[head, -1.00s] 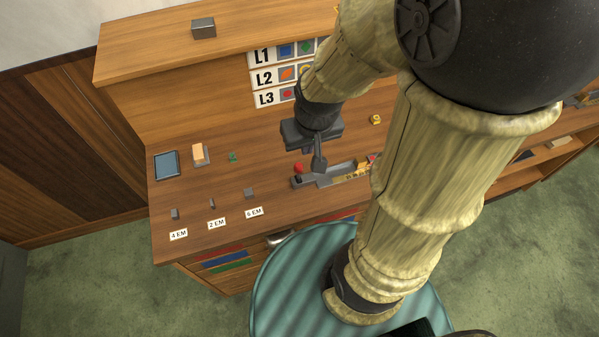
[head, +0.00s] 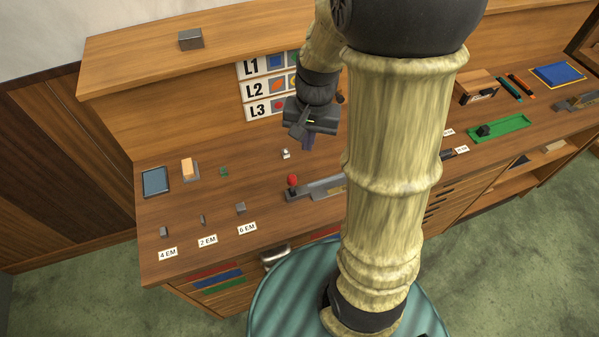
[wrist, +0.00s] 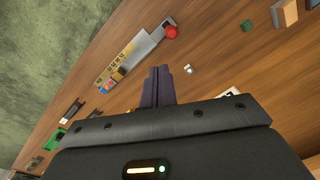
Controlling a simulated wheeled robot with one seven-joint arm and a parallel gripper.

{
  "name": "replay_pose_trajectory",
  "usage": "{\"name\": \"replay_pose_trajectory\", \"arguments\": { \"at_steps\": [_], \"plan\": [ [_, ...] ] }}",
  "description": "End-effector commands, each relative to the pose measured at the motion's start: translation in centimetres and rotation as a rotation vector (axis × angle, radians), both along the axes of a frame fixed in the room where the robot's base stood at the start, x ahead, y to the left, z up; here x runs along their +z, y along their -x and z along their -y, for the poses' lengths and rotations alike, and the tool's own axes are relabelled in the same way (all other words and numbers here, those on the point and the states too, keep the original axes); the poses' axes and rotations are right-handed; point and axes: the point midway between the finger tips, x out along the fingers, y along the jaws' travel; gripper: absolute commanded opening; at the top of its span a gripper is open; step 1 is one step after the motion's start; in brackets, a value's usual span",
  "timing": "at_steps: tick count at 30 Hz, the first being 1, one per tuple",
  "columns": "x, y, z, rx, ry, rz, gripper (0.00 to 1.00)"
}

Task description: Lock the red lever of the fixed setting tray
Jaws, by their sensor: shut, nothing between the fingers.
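The setting tray (head: 322,187) is a grey metal holder lying on the wooden desk, partly hidden by my arm in the head view. Its red lever knob (head: 292,181) stands at the tray's left end. In the wrist view the whole tray (wrist: 133,57) shows, with yellowish type pieces (wrist: 116,73) in it and the red knob (wrist: 171,31) at its upper right end. My gripper (head: 307,143) is shut and empty, above the desk and behind the tray. Its dark closed fingers (wrist: 158,86) point toward the desk, apart from the tray and the lever.
A small whitish piece (head: 286,153) lies on the desk near my gripper. An orange block (head: 189,169), a dark tablet (head: 156,181) and small grey blocks with EM labels (head: 207,240) are to the left. A green tray (head: 499,129) is at right. The L1–L3 board (head: 267,88) stands behind.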

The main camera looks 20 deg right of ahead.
Motion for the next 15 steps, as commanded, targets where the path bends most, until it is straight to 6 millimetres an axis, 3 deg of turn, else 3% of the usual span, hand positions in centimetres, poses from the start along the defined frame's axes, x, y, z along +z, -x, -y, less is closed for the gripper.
{"name": "replay_pose_trajectory", "arguments": {
  "at_steps": [1, 6, 15],
  "plan": [
    [-1.3, -1.0, 0.8, -0.076, -0.016, -0.030, 0.00],
    [-3.0, -3.7, 2.9, -0.327, -0.077, -0.138, 0.00],
    [-3.7, -5.8, 4.7, -0.531, -0.127, -0.230, 0.00]
  ]
}}
